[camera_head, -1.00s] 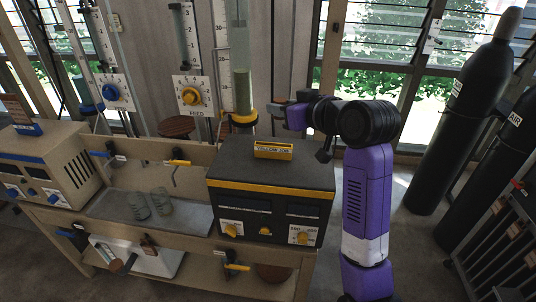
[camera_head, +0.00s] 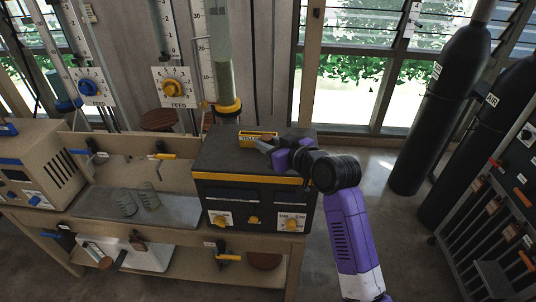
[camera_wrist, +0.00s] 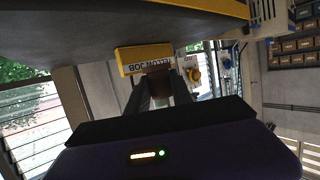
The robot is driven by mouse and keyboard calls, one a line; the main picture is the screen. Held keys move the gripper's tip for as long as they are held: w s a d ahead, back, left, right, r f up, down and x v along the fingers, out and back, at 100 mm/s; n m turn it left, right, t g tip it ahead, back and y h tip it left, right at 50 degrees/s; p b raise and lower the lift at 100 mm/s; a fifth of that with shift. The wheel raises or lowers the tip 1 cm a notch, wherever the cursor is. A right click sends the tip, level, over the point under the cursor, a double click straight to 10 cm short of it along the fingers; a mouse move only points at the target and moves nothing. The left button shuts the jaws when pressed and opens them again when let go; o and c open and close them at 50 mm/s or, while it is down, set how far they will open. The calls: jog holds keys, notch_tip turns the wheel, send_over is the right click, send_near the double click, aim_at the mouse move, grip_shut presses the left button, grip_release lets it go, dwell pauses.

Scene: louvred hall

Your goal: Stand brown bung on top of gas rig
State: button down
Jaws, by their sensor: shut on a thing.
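A brown bung (camera_wrist: 158,83) shows between my gripper's fingers (camera_wrist: 161,92) in the wrist view, and they are shut on it. In the head view my gripper (camera_head: 270,147) reaches in from the right over the top of the black box (camera_head: 222,155) with a yellow band, which I take as the gas rig. A yellow sign reading "YELLOW JOB" (camera_head: 259,136) stands on that top, close beyond the fingertips; it appears upside down in the wrist view (camera_wrist: 145,58). The bung cannot be made out in the head view. I cannot tell whether it touches the top.
A glass column with a yellow collar (camera_head: 229,108) stands behind the box. A beige box (camera_head: 40,160) and a grey tray (camera_head: 170,212) with glassware are on the bench to the left. Dark gas cylinders (camera_head: 440,110) stand at the right. Open floor lies between.

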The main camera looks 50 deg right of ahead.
jog(key=shift+f, duration=2.05)
jog(key=shift+f, duration=0.1)
jog(key=c, duration=1.1)
grip_release()
jog(key=shift+c, duration=0.2)
